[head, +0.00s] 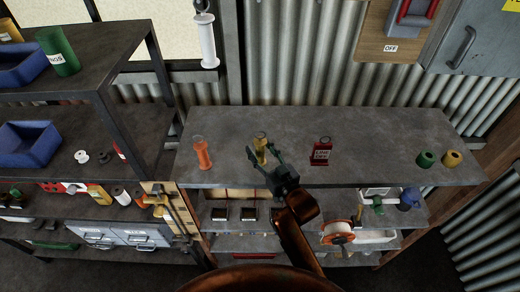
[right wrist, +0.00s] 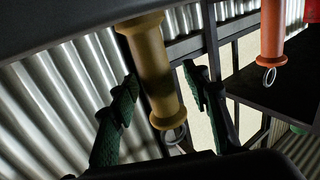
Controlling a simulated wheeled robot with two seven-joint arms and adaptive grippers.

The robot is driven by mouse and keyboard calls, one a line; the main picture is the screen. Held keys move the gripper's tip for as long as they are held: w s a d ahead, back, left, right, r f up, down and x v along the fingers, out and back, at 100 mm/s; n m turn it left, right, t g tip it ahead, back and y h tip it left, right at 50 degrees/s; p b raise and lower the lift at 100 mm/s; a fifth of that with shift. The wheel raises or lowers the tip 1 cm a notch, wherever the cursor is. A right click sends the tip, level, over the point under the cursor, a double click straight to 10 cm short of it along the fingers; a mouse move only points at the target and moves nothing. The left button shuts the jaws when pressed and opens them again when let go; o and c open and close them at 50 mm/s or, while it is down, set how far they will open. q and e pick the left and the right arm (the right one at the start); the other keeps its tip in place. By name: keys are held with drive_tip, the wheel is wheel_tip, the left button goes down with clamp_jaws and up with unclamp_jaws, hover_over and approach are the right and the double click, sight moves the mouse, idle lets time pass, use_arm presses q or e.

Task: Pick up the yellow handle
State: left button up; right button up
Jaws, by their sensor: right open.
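The yellow handle (head: 261,142) stands upright on the grey bench top, with a metal ring at its end. My right gripper (head: 265,156) is open at the handle, its dark green fingers spread to either side in the picture. In the right wrist view the yellow handle (right wrist: 153,68) hangs between the two fingertips (right wrist: 160,88), as that picture is upside down. Gaps show between the handle and both fingers, so it is not gripped. The gripper and its finger hide part of the handle in the head view. My left gripper is not in view.
An orange handle (head: 203,153) stands to the left, also seen in the right wrist view (right wrist: 272,32). A red tag labelled "LINE OFF" (head: 321,152) stands to the right. Green (head: 426,159) and yellow (head: 452,158) spools are farther right. A dark shelf rack (head: 110,88) stands at the left.

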sight(264, 142)
drive_tip(key=c, duration=0.7)
clamp_jaws()
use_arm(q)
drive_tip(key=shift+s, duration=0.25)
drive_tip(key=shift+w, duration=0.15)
use_arm(e)
drive_tip(key=shift+r, duration=0.6)
drive_tip(key=s+r, duration=0.1)
drive_tip(key=r, duration=0.1)
drive_tip(key=s+d+r+b, duration=0.1)
drive_tip(key=r, duration=0.1)
drive_tip(key=s+r, duration=0.1)
drive_tip(key=r, duration=0.2)
drive_tip(key=shift+s+d+b, duration=0.2)
drive_tip(key=shift+s+b, duration=0.1)
drive_tip(key=shift+s, duration=0.05)
use_arm(q)
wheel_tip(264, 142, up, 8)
drive_tip(key=p, duration=0.9)
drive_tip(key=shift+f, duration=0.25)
use_arm(e)
drive_tip(key=s+d+r, duration=0.3)
drive_tip(key=s+r, duration=0.2)
drive_tip(key=s, duration=0.4)
drive_tip(key=shift+s+d, duration=0.2)
drive_tip(key=shift+d, duration=0.05)
